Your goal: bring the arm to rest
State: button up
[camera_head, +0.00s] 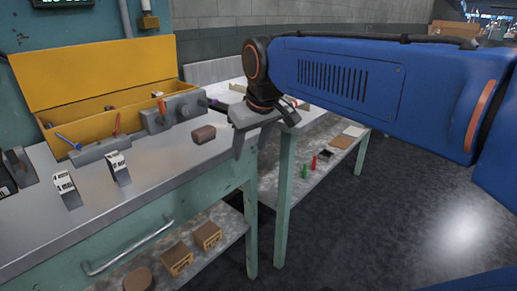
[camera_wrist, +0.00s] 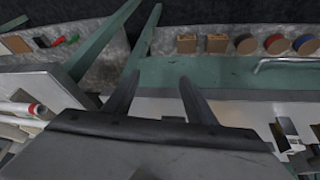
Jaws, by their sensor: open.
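My gripper (camera_head: 240,150) shows in the head view at the end of my blue arm, pointing down near the right end of the steel workbench (camera_head: 150,195). In the wrist view my gripper (camera_wrist: 158,88) has its two dark fingers apart, with nothing between them. The bench's front edge and green front lie beyond the fingers there. A brown block (camera_head: 203,135) lies on the bench to the left of my gripper in the head view, apart from it.
A yellow toolbox (camera_head: 95,75) stands at the back of the bench. Two small white-and-black items (camera_head: 66,188) sit near its front. A second bench stands behind my gripper. Wooden boxes (camera_head: 207,235) lie on the lower shelf. The floor (camera_head: 400,220) at right is clear.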

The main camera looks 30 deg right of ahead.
jog(key=shift+s+d+f, duration=0.1)
jog(key=shift+s+f, duration=0.35)
dwell(0.3)
jog(key=s+a+f, duration=0.3)
jog(key=s+f, duration=0.8)
jog(key=f, duration=0.2)
notch_tip(320, 180, up, 32)
jog(key=n+y, duration=0.2)
jog(key=n, duration=0.1)
send_over(187, 108)
jog(key=s+d, duration=0.1)
jog(key=s, duration=0.6)
jog(key=x, duration=1.7)
jog(key=shift+s+d, duration=0.15)
jog(key=shift+d, duration=0.25)
jog(key=shift+g, duration=0.3)
jog(key=c, duration=1)
